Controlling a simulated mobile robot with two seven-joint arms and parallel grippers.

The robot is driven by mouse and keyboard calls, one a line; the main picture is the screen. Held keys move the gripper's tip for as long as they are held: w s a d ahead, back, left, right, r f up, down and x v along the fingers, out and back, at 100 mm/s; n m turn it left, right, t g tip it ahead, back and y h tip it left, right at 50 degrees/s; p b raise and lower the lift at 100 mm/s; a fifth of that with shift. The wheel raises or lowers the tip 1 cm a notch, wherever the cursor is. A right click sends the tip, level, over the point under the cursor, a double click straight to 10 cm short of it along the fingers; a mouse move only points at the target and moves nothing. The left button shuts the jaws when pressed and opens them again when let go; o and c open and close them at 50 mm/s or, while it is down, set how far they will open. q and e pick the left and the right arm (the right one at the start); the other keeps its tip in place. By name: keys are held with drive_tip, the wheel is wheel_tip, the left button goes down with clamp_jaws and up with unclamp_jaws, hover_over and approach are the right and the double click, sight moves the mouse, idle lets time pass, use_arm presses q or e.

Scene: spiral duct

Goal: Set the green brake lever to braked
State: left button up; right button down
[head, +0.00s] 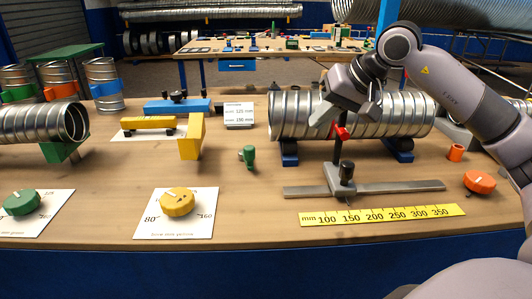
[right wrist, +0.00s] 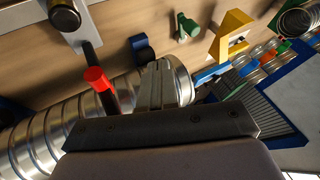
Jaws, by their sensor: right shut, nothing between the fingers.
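A small green lever (head: 248,157) with a grey metal part beside it stands on the bench, left of the spiral duct. It also shows in the right wrist view (right wrist: 187,27) at the top. It looks upright; its setting is too small to read. My right gripper (head: 322,118) is shut and empty. It hangs in front of the spiral duct (head: 405,112), to the right of the lever and apart from it. In the right wrist view its closed fingers (right wrist: 165,84) lie over the duct's end; I cannot tell whether they touch it. My left gripper is out of view.
A metal slide gauge (head: 390,188) with a red-tipped post (head: 341,132) stands close by the right gripper. A yellow bracket (head: 191,138) stands left of the lever. A yellow dial (head: 177,201) and ruler (head: 382,215) lie nearer the front edge. Bench around the lever is clear.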

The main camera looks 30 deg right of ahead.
approach(251, 162)
drive_tip(key=d+f, duration=0.2)
drive_tip(key=w+d+f+p, duration=0.1)
drive_tip(key=d+f, duration=0.1)
drive_tip(key=f, duration=0.1)
drive_tip(key=shift+w+d, duration=0.25)
drive_tip(key=shift+d, duration=0.1)
drive_tip(key=shift+w+a+f+p, duration=0.15)
drive_tip(key=shift+w+a+p, duration=0.05)
drive_tip(key=shift+w+a, duration=0.3)
drive_tip(key=shift+w+a+f+p, duration=0.2)
drive_tip(key=shift+w+a, duration=0.25)
drive_tip(key=shift+a, duration=0.2)
drive_tip(key=shift+w+a, duration=0.4)
drive_tip(key=shift+a, duration=0.15)
drive_tip(key=shift+a+f+b, duration=0.15)
drive_tip(key=shift+a+b, duration=0.2)
drive_tip(key=shift+a, duration=0.1)
drive_tip(key=shift+a+b, duration=0.4)
drive_tip(key=shift+a, duration=0.55)
